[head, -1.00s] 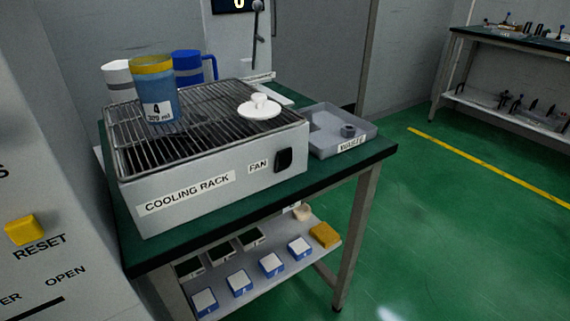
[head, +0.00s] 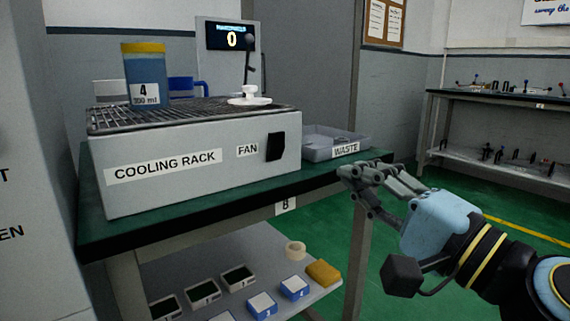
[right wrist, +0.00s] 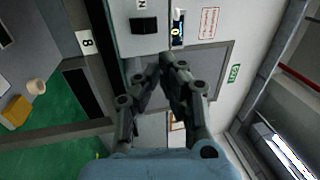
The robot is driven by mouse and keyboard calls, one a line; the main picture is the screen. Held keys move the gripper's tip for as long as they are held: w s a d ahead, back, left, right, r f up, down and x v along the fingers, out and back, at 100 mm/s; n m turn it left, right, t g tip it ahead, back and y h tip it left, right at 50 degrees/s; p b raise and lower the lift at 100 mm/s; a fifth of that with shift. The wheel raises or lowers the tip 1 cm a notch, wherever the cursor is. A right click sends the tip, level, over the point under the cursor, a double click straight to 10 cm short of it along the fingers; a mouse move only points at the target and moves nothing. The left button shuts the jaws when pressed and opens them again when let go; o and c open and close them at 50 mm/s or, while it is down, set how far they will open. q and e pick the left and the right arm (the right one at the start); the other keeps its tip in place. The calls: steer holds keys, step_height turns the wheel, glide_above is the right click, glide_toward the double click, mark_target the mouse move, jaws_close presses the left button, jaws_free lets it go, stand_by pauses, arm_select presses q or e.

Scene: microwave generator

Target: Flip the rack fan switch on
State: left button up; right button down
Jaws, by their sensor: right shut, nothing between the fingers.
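The grey cooling rack (head: 200,190) stands on the green-topped table. Its black fan switch (head: 276,146) is on the front face, just right of the FAN label (head: 247,150). The switch also shows in the right wrist view (right wrist: 144,25), near the top and ahead of my fingertips. My right gripper (head: 345,172) is shut and empty, right of the switch and in front of the table's right end, apart from the rack. In the right wrist view, its fingertips (right wrist: 167,62) are close together. My left gripper is not in view.
On the rack stand a blue container with a yellow lid (head: 144,78) and a white lid (head: 249,96). A grey WASTE tray (head: 335,143) sits right of the rack. The table's dark front edge (head: 235,205) runs below it. Small boxes (head: 262,304) lie on the lower shelf.

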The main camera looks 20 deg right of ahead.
stand_by(0.3)
steer(key=p, duration=0.4)
glide_toward(275, 147)
steer(key=w+r, duration=0.1)
steer(key=w, duration=0.1)
steer(key=w+r, duration=0.3)
steer(key=shift+w+a+r, duration=0.1)
steer(key=shift+w+a, duration=0.25)
steer(key=shift+a, duration=0.05)
steer(key=shift+w+a, duration=0.15)
steer(key=shift+w, duration=0.3)
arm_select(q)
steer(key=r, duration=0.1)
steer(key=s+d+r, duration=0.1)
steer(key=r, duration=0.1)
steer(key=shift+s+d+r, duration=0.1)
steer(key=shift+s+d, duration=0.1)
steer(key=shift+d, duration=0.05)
